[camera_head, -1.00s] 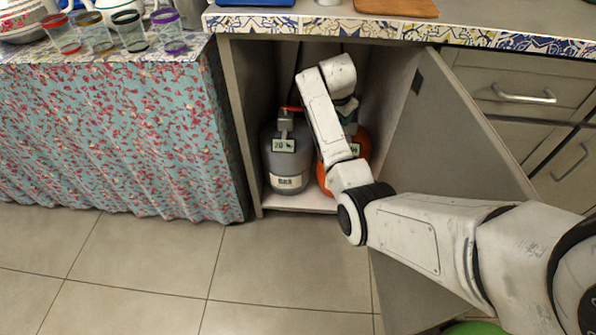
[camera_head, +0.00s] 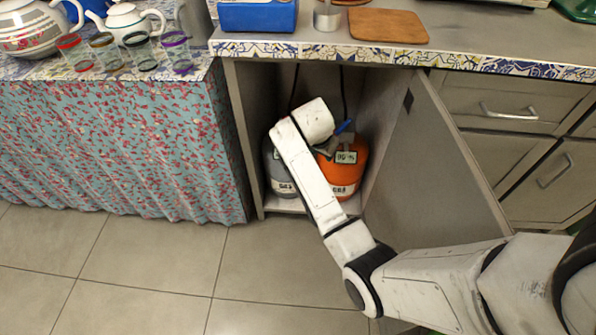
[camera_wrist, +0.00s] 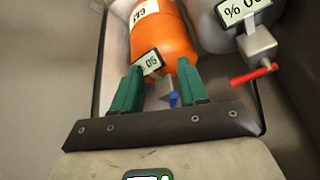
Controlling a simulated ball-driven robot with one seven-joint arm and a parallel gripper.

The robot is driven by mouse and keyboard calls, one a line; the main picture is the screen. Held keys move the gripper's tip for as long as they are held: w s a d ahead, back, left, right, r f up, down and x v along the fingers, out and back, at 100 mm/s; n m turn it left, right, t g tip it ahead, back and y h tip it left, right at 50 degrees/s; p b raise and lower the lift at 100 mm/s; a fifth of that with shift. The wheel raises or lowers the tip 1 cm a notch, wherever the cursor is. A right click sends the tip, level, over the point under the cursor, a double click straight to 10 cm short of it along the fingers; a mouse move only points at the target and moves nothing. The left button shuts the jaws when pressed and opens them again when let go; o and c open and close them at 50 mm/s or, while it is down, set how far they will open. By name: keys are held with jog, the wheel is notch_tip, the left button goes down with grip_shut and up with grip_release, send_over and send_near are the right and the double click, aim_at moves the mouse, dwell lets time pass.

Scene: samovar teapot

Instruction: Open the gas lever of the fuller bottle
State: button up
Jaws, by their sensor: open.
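An orange gas bottle (camera_head: 343,174) stands at the right inside the open cabinet, with a "90 %" tag (camera_head: 346,157) and a blue lever (camera_head: 343,127). A grey gas bottle (camera_head: 277,176) stands left of it, partly hidden behind my arm; its tag read "20 %" earlier. In the wrist view, turned upside down, the orange bottle (camera_wrist: 165,38) is ahead and the grey bottle's red lever (camera_wrist: 254,74) is to the right. My gripper (camera_wrist: 158,69) is open, with green fingers either side of the blue lever (camera_wrist: 173,99); contact cannot be told.
The cabinet's left wall (camera_head: 246,130) and open door (camera_head: 418,160) flank the bottles. A counter (camera_head: 470,45) overhangs them, holding a blue box (camera_head: 257,15) and a wooden board (camera_head: 388,27). A flowered cloth (camera_head: 110,150) hangs at the left. The tiled floor in front is clear.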

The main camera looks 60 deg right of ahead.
jog(key=a+r+n+p, duration=0.1)
jog(key=a+n+p, duration=0.6)
jog(key=n, duration=0.6)
jog(key=s+a+r+n+p, duration=0.1)
jog(key=a+r+n+p, duration=0.1)
jog(key=a+n+p, duration=0.5)
jog(key=shift+s+r+n+g+y+p, duration=0.35)
jog(key=shift+n+p, duration=0.4)
jog(key=shift+n, duration=2.55)
jog(key=shift+w, duration=0.1)
jog(key=shift+f, duration=0.1)
